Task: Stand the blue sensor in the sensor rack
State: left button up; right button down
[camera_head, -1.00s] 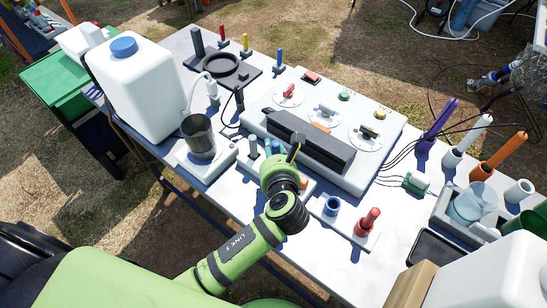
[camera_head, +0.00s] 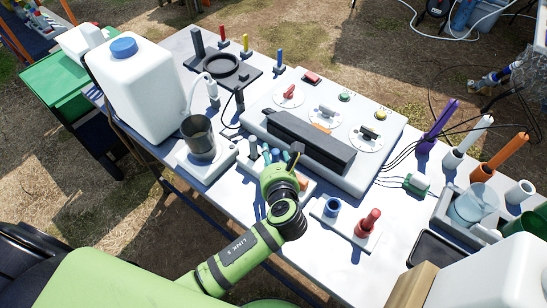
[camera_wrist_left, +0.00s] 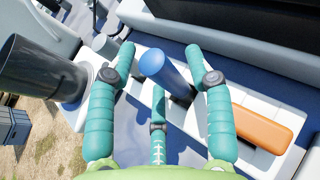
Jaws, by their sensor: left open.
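In the left wrist view a blue-topped cylinder (camera_wrist_left: 163,72), which looks like the blue sensor, stands between the teal fingers of my left gripper (camera_head: 271,156). The fingers are spread around it, open, with visible gaps at the sides. Its lower part is dark and partly hidden. It stands by a white block (camera_wrist_left: 248,112) with an orange piece (camera_wrist_left: 262,129) on it; I cannot tell whether it sits in this block. In the head view my gripper mostly hides this spot. I cannot tell for sure which fixture is the sensor rack. My right gripper is not in view.
A metal beaker (camera_head: 200,137) stands left of my gripper. A console with a dark bar (camera_head: 312,141) lies just behind. A white plate with a blue ring (camera_head: 332,207) and red piece (camera_head: 369,222) is to the right. Purple (camera_head: 440,118), white and orange probes stand farther right.

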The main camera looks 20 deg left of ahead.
pick_arm(q)
jog(key=b+v, duration=0.1)
jog(key=v, duration=1.1)
jog(key=shift+d, duration=0.1)
